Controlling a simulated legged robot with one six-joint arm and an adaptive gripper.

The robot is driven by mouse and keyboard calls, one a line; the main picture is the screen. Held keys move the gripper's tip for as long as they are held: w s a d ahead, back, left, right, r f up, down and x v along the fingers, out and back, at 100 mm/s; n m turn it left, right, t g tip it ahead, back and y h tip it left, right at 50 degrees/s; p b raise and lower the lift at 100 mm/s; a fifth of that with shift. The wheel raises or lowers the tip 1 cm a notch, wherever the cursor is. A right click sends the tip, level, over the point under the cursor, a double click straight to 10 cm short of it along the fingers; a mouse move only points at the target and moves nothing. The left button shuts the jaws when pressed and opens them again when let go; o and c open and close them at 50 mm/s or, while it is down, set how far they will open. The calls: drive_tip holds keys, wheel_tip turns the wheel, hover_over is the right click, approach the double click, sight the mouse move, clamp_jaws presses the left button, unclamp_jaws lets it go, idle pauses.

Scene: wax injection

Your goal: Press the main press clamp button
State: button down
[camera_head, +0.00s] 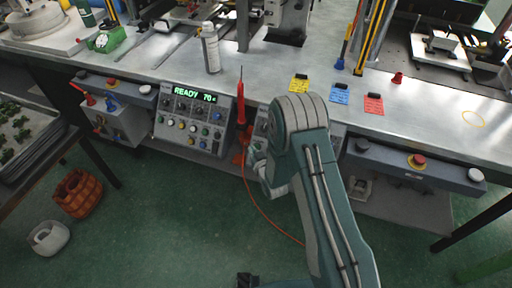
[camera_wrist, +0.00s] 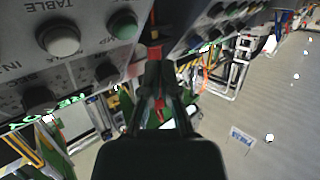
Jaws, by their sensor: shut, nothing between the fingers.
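The control panel (camera_head: 195,118) with a green "READY 70" display and rows of knobs and coloured buttons is on the front of the bench. In the wrist view, a panel face (camera_wrist: 85,60) fills the upper left. It carries a pale button (camera_wrist: 58,38) under a "TABLE" label, a green button (camera_wrist: 123,23) and dark knobs. I cannot tell which one is the main press clamp button. My gripper (camera_wrist: 156,62) is shut and empty, just right of this panel face. In the head view my arm partly hides it, right of the display panel.
A red upright tool (camera_head: 241,105) with an orange cable stands right of the display panel. A second panel (camera_wrist: 210,28) shows at the upper right of the wrist view. A spray can (camera_head: 211,48) and coloured labels stand on the bench. A red stop button (camera_head: 417,161) is at the right.

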sight(257, 147)
drive_tip(key=shift+w+d+f, duration=0.3)
drive_tip(key=shift+w+f, duration=0.4)
drive_tip(key=shift+w, duration=0.15)
drive_tip(key=shift+w, duration=0.1)
idle(0.8)
drive_tip(key=shift+w+d+f, duration=0.1)
drive_tip(key=shift+w+f, duration=0.05)
drive_tip(key=shift+f, duration=0.05)
